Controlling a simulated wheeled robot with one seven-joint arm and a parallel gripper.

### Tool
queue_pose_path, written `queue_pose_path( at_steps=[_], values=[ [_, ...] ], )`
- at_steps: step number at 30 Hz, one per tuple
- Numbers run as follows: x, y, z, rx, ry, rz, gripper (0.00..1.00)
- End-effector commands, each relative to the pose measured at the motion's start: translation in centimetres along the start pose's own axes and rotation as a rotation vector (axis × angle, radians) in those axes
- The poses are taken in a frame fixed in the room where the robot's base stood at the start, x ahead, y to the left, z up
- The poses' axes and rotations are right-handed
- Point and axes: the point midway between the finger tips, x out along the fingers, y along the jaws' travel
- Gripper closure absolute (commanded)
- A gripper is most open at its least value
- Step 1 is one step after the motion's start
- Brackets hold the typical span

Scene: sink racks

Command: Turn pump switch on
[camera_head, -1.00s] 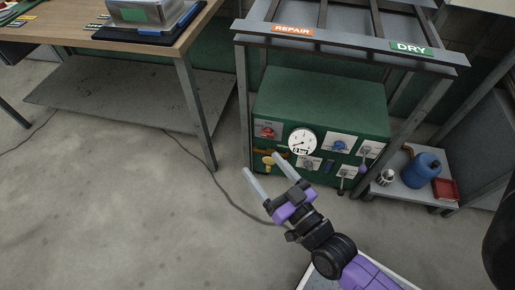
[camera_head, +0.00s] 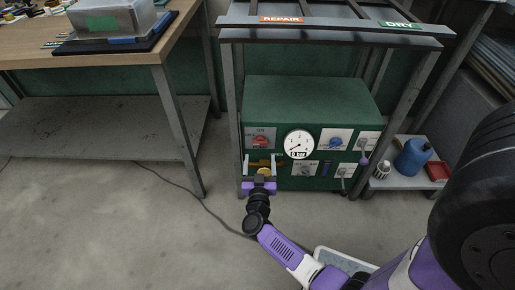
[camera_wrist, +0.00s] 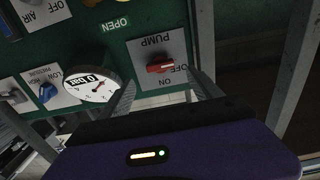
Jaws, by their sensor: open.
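The pump switch is a red knob (camera_head: 260,142) on a white plate at the upper left of the green panel's front. In the wrist view the picture is inverted, and the red knob (camera_wrist: 160,64) sits on a plate lettered PUMP, OFF and ON. Its handle lies roughly crosswise, on the side near OFF. My gripper (camera_head: 261,160) is open and empty, in front of the panel just below the knob. In the wrist view the fingers of my gripper (camera_wrist: 164,90) are spread to either side of the plate, apart from the knob.
A gauge (camera_head: 298,143) marked 0 bar is right of the switch, with a blue knob (camera_head: 336,143) beyond. A yellow valve (camera_head: 264,171) is partly behind my gripper. Rack legs (camera_head: 237,120) flank the green box. A blue jug (camera_head: 412,158) stands on a low shelf at right.

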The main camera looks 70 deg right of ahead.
Motion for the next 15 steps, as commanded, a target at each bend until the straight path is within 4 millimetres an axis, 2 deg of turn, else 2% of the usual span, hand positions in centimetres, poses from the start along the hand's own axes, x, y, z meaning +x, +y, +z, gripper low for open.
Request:
queue_pose_path(
  at_steps=[9,15],
  values=[
    [4.7,0.0,0.2,0.003,0.003,0.002,0.26],
    [6.8,0.0,0.1,0.003,0.002,-0.001,0.26]
  ],
)
